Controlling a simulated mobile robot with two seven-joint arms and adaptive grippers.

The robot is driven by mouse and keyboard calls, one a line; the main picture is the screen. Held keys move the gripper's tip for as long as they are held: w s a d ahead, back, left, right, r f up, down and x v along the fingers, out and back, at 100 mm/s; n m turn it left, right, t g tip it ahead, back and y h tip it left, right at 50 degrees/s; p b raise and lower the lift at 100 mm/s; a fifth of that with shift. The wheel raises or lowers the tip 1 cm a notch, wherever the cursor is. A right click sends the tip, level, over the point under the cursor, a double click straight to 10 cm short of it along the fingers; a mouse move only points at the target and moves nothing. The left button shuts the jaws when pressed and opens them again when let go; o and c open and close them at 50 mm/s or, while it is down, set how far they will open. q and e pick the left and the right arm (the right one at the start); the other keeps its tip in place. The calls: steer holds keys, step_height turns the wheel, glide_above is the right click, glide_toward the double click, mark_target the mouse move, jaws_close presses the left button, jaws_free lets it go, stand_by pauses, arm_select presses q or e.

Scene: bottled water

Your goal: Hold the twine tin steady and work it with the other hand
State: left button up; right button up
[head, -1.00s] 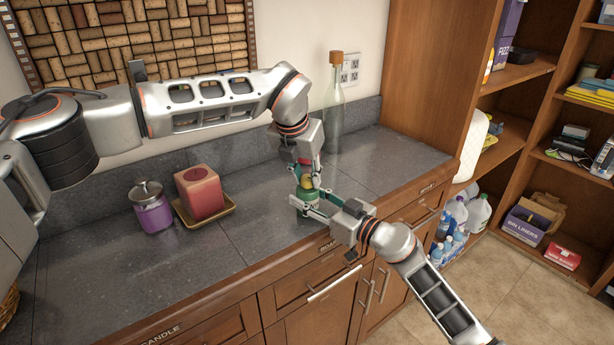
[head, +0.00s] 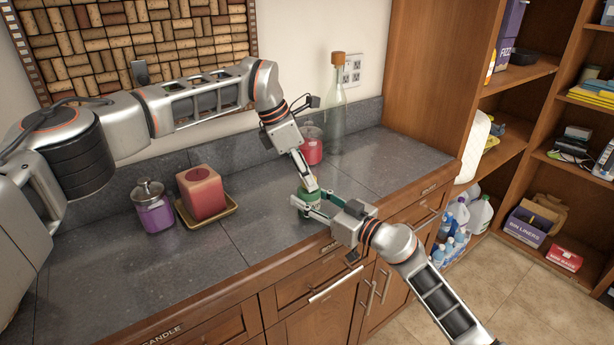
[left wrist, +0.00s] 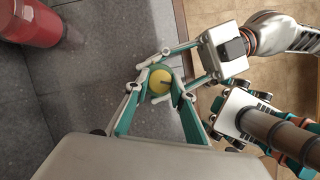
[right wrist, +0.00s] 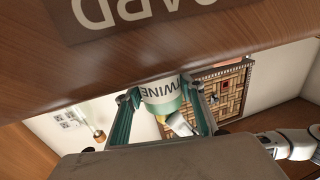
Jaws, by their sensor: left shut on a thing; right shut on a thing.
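The twine tin (head: 308,208) is a small green-and-white can near the counter's front edge; part of its lettering shows in the right wrist view (right wrist: 162,96). My right gripper (head: 309,205) is shut around the tin's body from the front; its fingers flank the tin in the right wrist view (right wrist: 162,103). My left gripper (head: 311,188) comes from above and is shut on the tin's yellow top (left wrist: 160,82), with a fingertip on either side of it. A small dark mark shows on the yellow top. In the head view the left fingers hide this top.
A red jar (head: 310,150) and a corked glass bottle (head: 334,115) stand behind the tin. A purple jar (head: 153,208) and a red candle (head: 202,192) on a tray stand to the left. The counter (head: 250,240) between is clear.

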arm_select(q)
steer(key=shift+w+m+g, duration=0.1)
steer(key=shift+m+g, duration=0.6)
steer(key=shift+m, duration=1.1)
steer(key=o, duration=1.1)
steer(key=shift+v, duration=3.75)
